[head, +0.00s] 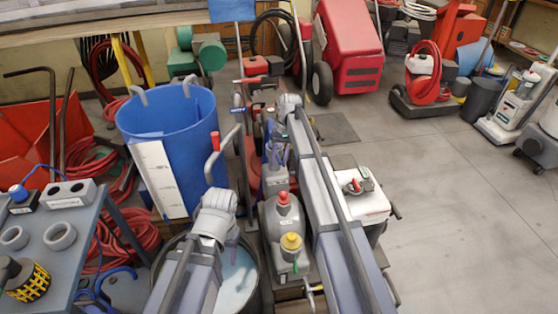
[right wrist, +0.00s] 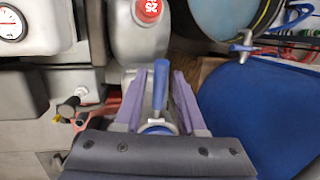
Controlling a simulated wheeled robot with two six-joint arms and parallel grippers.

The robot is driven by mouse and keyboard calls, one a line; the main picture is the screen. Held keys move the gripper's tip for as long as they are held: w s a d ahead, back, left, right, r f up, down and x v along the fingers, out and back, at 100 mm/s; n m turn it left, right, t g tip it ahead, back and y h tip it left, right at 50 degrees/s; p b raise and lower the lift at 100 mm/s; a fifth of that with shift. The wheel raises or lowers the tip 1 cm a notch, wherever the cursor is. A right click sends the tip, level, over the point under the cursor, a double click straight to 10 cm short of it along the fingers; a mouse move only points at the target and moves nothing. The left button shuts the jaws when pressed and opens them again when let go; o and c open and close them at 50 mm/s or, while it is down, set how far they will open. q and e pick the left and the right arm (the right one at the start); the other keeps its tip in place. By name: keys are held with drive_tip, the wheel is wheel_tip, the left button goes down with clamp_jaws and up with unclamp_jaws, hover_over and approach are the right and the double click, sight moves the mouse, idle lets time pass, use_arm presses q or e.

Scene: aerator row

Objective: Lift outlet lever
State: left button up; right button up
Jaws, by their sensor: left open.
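A lever with a blue handle (right wrist: 160,88) stands between the two purple fingers of my right gripper (right wrist: 168,80) in the right wrist view. In the head view my right gripper (head: 277,155) points down behind the grey unit, and the lever there is largely hidden. My left gripper (head: 234,246) points down over an open bucket (head: 250,270) of pale liquid. It is open, and nothing shows in it.
A blue drum (head: 190,120) stands left of my arms. A grey container (head: 284,215) with a red cap and a yellow cap sits between them. A red-handled lever (head: 215,140) rises beside the drum. A grey bench (head: 75,240) is at left. Open floor lies at right.

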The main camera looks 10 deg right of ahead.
drive_tip(key=shift+o, duration=0.4)
drive_tip(key=shift+r, duration=0.15)
drive_tip(key=p+v, duration=0.7)
drive_tip(key=shift+r+p, duration=0.2)
drive_tip(key=shift+p, duration=0.1)
drive_tip(key=shift+d, duration=0.1)
idle(0.8)
